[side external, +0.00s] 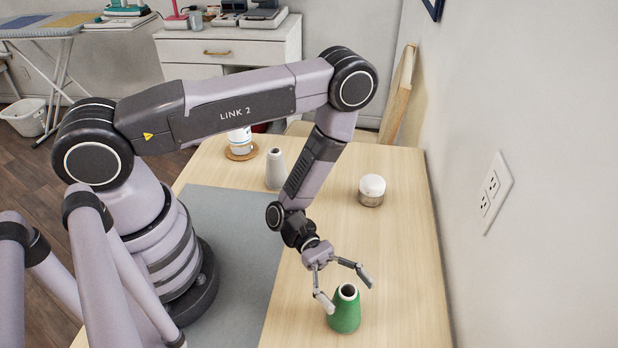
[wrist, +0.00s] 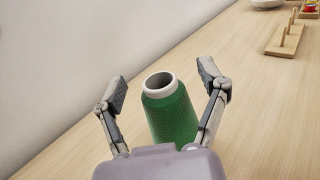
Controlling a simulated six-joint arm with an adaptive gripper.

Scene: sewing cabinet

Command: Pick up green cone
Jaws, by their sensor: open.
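The green cone (side external: 345,312) is a spool of green thread with a white top rim and a dark hole. It stands upright on the wooden table near the front right in the side view. My gripper (side external: 346,292) is open just above and around the top of the cone. In the wrist view the cone (wrist: 170,112) sits between the two spread fingers of my gripper (wrist: 165,88), with a gap to each finger. Its lower part is hidden behind the gripper's body in that view.
A grey-white cone (side external: 275,170) and a lidded jar (side external: 371,190) stand farther back on the table (side external: 400,262). A white bottle is on a round coaster (side external: 241,152). A wall with an outlet (side external: 490,193) borders the right. A wooden rack (wrist: 286,42) and bowl show in the wrist view.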

